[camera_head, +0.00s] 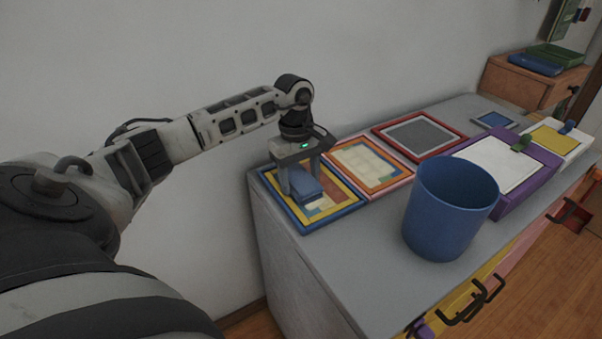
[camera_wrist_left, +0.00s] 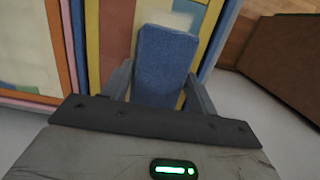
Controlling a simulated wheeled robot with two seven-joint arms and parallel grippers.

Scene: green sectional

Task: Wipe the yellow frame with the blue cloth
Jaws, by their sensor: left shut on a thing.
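My left gripper (camera_head: 300,180) is shut on the blue cloth (camera_head: 306,187), a folded block. In the left wrist view the cloth (camera_wrist_left: 164,62) sits between the two fingers of the gripper (camera_wrist_left: 160,85). The gripper points down over the yellow frame (camera_head: 274,181), which has a blue outer edge and lies flat at the left end of the cabinet top. The frame (camera_wrist_left: 213,33) also shows behind the cloth in the left wrist view. The cloth appears to touch the frame's picture area, but I cannot tell firmly. My right gripper is not in view.
An orange frame (camera_head: 401,180) lies right beside the yellow one, then a red frame (camera_head: 463,137). A blue bin (camera_head: 444,222) stands near the front edge of the grey cabinet top (camera_head: 352,240). A purple box (camera_head: 545,171) stands behind it. The wall runs along the back.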

